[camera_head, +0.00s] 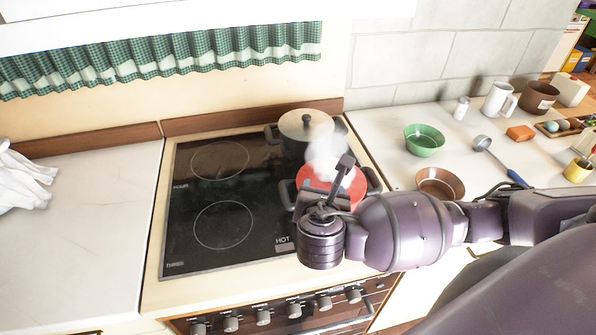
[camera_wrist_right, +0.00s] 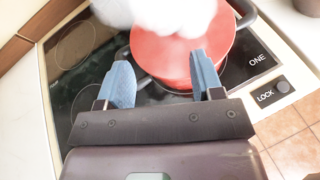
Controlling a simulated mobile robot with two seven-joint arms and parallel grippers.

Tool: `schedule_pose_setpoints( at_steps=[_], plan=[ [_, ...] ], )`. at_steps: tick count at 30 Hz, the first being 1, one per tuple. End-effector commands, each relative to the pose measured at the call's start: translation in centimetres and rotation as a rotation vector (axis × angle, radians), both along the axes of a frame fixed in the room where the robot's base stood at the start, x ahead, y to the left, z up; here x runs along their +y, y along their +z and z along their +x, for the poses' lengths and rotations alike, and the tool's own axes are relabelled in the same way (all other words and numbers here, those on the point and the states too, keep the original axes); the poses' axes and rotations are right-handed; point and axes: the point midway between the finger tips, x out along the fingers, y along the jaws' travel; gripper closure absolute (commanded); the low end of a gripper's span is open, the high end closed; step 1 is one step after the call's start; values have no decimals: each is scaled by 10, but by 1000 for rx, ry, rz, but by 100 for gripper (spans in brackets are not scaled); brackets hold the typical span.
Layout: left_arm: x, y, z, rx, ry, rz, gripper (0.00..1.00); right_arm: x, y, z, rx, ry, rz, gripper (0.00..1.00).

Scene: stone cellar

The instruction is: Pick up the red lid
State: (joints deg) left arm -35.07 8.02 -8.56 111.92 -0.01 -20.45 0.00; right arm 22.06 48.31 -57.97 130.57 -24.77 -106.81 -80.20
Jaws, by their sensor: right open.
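The red lid (camera_head: 355,186) shows as a red round shape at the front right of the stove, with white steam over it. In the right wrist view the red surface (camera_wrist_right: 165,55) lies beyond my fingers, with steam hiding its far part and any knob. Dark pot handles stick out at its sides. I cannot tell the lid's edge from the pot under it. My right gripper (camera_head: 324,184) is above the near side of the red lid. Its two blue fingers (camera_wrist_right: 160,62) are apart with nothing between them. My left gripper is not in view.
The black stove top (camera_head: 190,235) has a "HOT" mark near its front. A grey lidded pot (camera_head: 303,126) stands right behind the red one. The right counter holds a green bowl (camera_head: 424,140), a brown bowl (camera_head: 440,183) and a ladle (camera_head: 497,158). The left counter is mostly clear.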

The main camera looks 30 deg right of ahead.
Motion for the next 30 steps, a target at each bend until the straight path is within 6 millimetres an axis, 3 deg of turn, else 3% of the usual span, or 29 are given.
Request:
schedule_pose_setpoints(
  at_steps=[7,30],
  plan=[
    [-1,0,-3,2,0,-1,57,-10,-2,0,72,0,-109,40],
    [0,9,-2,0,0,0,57,-54,-36,64,71,1,-107,40]
  ],
)
